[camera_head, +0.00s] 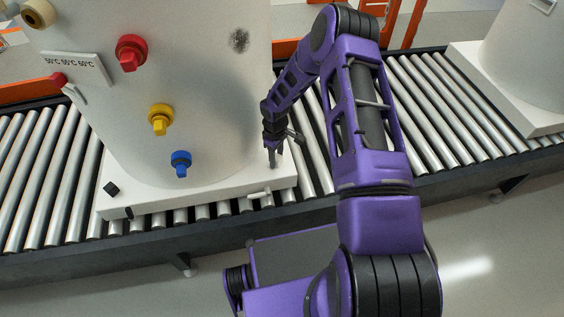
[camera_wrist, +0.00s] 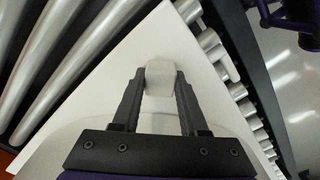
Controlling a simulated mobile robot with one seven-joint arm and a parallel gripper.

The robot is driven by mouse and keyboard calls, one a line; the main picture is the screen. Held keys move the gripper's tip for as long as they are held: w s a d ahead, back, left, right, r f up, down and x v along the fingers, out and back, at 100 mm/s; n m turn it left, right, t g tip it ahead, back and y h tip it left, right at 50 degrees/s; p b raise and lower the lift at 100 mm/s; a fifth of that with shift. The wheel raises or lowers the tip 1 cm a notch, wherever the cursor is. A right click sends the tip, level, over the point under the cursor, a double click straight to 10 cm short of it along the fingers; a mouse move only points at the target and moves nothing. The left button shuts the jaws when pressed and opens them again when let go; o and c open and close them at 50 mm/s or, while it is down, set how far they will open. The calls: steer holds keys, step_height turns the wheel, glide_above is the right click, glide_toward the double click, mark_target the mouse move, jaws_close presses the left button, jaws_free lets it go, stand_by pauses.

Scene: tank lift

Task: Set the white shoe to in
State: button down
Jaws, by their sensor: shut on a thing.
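The white shoe (camera_wrist: 160,80) is a small pale block on the corner of a white base plate (camera_wrist: 195,65). In the wrist view it sits between the two dark fingers of my gripper (camera_wrist: 160,84), which is shut on it. In the head view my gripper (camera_head: 274,161) points down at the right end of the base plate (camera_head: 210,195), beside the tank (camera_head: 215,90). The shoe itself is too small and pale to make out clearly there.
The tank carries red (camera_head: 131,53), yellow (camera_head: 160,119) and blue (camera_head: 181,164) knobs. A small white peg (camera_head: 259,194) sticks out at the plate's front edge. The plate rests on a roller conveyor (camera_head: 45,180). Another white tank (camera_head: 525,70) stands at the upper right.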

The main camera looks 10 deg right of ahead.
mark_target(277, 157)
steer(key=shift+c, duration=2.1)
jaws_free()
step_height(277, 157, up, 18)
steer(key=p, duration=0.2)
steer(key=shift+f+p, duration=0.25)
steer(key=shift+p, duration=0.05)
